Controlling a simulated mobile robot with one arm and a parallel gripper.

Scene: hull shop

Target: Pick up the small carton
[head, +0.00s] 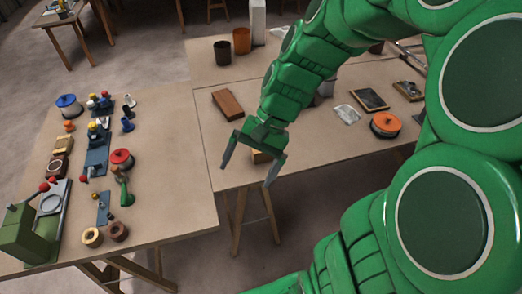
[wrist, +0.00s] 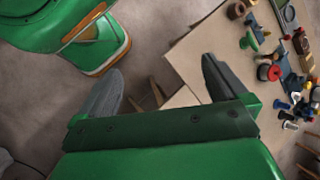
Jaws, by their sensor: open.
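A brown block (head: 227,105) lies left of my arm. An orange-topped reel (head: 385,124), a dark framed panel (head: 369,99) and a crumpled pale sheet (head: 347,114) lie to the right. The left table (head: 170,200) carries many tools, with its right side bare.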

